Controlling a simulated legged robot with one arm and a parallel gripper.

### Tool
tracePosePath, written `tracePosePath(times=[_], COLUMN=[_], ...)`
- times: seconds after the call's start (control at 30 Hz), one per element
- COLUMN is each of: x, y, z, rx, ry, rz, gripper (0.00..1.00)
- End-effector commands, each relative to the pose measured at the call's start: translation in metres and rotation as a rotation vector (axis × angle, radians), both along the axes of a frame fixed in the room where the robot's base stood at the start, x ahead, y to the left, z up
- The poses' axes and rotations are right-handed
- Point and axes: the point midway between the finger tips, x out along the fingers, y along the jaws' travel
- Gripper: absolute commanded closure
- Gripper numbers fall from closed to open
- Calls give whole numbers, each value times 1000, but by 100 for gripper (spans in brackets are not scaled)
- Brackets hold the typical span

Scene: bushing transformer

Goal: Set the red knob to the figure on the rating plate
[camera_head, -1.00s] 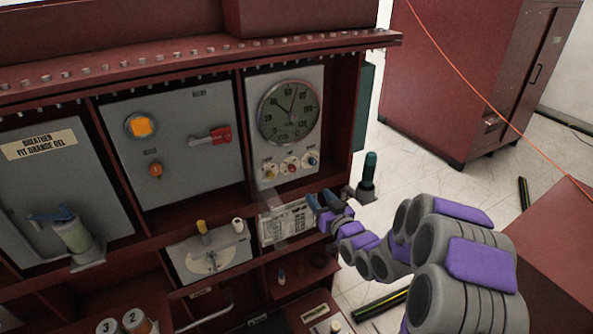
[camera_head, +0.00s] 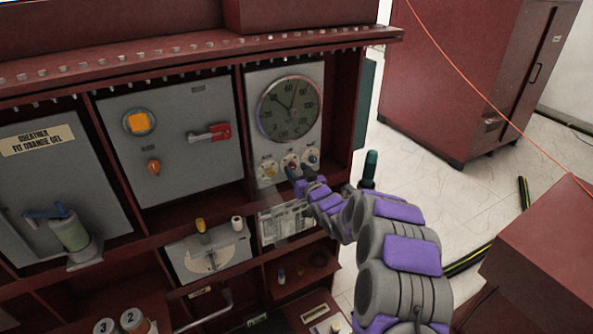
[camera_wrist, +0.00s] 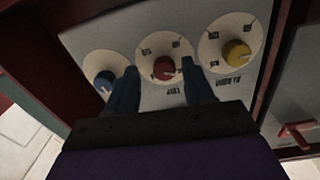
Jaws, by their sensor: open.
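In the head view the red knob (camera_head: 290,162) is just above my gripper. My gripper (camera_wrist: 160,82) is open, with one blue finger on each side of the red knob; I cannot tell whether they touch it. The rating plate (camera_head: 287,224) is below the knob panel, partly hidden by my arm; its figures are too small to read.
A blue knob (camera_wrist: 106,82) and a yellow knob (camera_wrist: 236,52) flank the red one closely. A large round gauge (camera_head: 289,108) is above them. A red-handled switch (camera_head: 211,133) is on the panel to the left. A dark green post (camera_head: 370,168) stands right of the cabinet.

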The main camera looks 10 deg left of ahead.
Motion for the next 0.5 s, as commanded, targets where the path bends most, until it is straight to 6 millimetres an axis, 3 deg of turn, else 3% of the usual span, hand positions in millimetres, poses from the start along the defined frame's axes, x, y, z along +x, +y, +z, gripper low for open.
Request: tracePosePath(times=[0.5], x=[9], y=[2], z=[2], rx=[5], ry=[-2], rz=[0], gripper=[48])
